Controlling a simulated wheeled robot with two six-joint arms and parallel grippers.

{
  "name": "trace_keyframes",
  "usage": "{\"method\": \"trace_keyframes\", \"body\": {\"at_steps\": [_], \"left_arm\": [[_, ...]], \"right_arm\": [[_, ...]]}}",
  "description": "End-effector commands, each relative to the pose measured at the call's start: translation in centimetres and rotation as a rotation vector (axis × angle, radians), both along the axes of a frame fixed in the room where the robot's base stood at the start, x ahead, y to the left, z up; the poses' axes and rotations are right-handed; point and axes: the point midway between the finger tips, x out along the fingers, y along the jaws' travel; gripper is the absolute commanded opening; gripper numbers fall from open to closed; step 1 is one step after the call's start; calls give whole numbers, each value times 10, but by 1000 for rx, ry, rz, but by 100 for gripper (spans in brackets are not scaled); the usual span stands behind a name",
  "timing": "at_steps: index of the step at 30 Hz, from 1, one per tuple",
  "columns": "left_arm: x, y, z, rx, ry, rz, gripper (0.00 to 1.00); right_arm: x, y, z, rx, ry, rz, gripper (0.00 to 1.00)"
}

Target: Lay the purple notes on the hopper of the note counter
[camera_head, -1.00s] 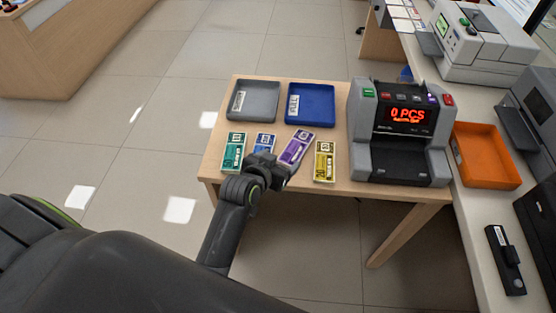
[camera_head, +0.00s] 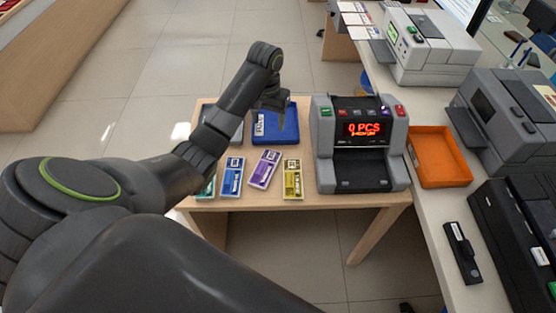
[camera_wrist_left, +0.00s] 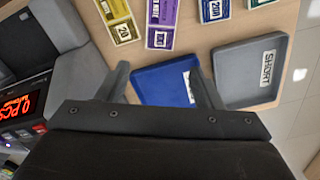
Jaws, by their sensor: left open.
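The purple notes (camera_head: 265,169) lie flat and slightly tilted on the wooden table, between the blue notes (camera_head: 232,177) and the yellow notes (camera_head: 293,179). They also show at the top of the left wrist view (camera_wrist_left: 161,22). The grey note counter (camera_head: 323,170) stands to their right, its red display reading 0 PCS; nothing lies on it that I can see. My left gripper (camera_head: 276,110) is raised over the blue tray (camera_head: 263,136), beyond the purple notes. In the wrist view its fingers (camera_wrist_left: 160,82) are apart and empty. My right gripper is not in view.
A grey tray (camera_wrist_left: 248,75) marked SHORT sits beside the blue tray. Green notes (camera_head: 207,187) are partly hidden by my left arm. An orange tray (camera_head: 440,158) and a black device (camera_head: 462,252) lie on the counter at the right, near grey machines.

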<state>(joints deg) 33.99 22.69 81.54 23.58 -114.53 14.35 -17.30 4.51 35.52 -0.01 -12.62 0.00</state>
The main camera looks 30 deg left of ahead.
Motion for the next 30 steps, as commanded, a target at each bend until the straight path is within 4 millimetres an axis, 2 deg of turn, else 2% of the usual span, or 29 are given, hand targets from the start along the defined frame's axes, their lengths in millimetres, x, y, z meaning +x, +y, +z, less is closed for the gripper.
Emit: {"method": "trace_keyframes", "body": {"at_steps": [2, 22, 24, 30], "left_arm": [[-1, 2, -2, 2, 12, 8, 60], [-1, 1, -80, 1, 10, 5, 60], [-2, 1, -91, -1, 15, 5, 60], [-2, 1, -116, 0, 11, 5, 60]], "right_arm": [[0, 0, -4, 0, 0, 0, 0], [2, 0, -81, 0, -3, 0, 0], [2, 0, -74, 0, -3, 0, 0], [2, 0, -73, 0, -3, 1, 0]]}}
